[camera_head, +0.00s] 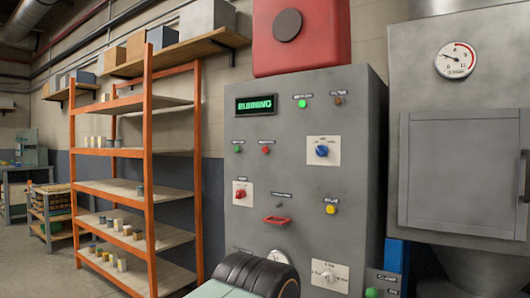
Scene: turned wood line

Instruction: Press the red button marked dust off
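A grey control cabinet (298,215) stands in front of me with a lit green display (256,105) reading "RUNNING". A red button (240,194) sits on a white plate at its left side, and a small red light or button (265,149) is higher up. Neither of my grippers is in view.
A blue button (321,150), a yellow button (330,209) and a white dial (329,275) are also on the cabinet. A grey machine with a gauge (456,60) stands right.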

